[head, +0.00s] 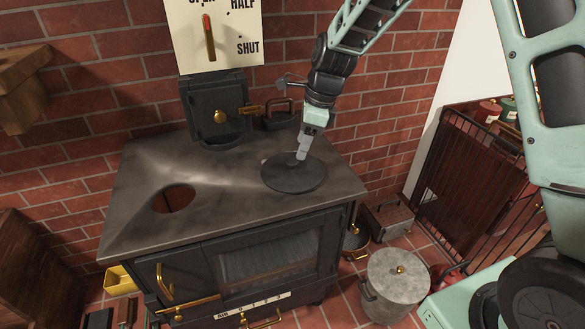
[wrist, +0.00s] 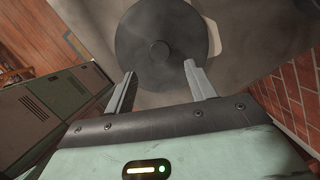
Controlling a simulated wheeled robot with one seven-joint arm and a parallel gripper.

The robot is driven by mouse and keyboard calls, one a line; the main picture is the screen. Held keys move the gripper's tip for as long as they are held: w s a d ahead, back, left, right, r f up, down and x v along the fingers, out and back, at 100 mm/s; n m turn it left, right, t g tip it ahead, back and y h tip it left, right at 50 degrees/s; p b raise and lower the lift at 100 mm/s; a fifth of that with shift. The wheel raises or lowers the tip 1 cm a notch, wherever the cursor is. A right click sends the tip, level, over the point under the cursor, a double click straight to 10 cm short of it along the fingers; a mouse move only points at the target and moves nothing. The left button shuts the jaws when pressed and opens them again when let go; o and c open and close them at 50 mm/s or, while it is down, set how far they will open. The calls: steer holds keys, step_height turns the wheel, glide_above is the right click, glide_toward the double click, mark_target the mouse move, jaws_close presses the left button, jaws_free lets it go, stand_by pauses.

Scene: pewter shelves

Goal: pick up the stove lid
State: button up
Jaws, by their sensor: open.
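The stove lid (head: 294,177) is a flat dark round disc on the right part of the stove top (head: 225,160). In the wrist view the lid (wrist: 139,45) has a small round knob (wrist: 159,50) at its middle. My gripper (head: 301,155) is above the lid, pointing down. In the wrist view my gripper (wrist: 159,70) is open, its two fingers apart with the knob between and just beyond their tips. Nothing is held. Whether the fingertips touch the lid I cannot tell.
An open round hole (head: 173,198) is at the left of the stove top. A dark flue box (head: 216,112) with a brass knob and a dark iron (head: 282,117) stand at the back. A lidded grey bin (head: 397,275) stands on the floor at the right.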

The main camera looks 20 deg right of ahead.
mark_target(292, 160)
steer(key=shift+w+a+f+p, duration=0.1)
steer(key=shift+a+f+p, duration=0.2)
steer(key=shift+f+p, duration=0.15)
steer(key=shift+a+p+x, duration=0.2)
steer(key=shift+p+x, duration=0.55)
steer(key=shift+x, duration=1.45)
steer(key=shift+w+r, duration=0.15)
steer(key=shift+w, duration=0.1)
jaws_close()
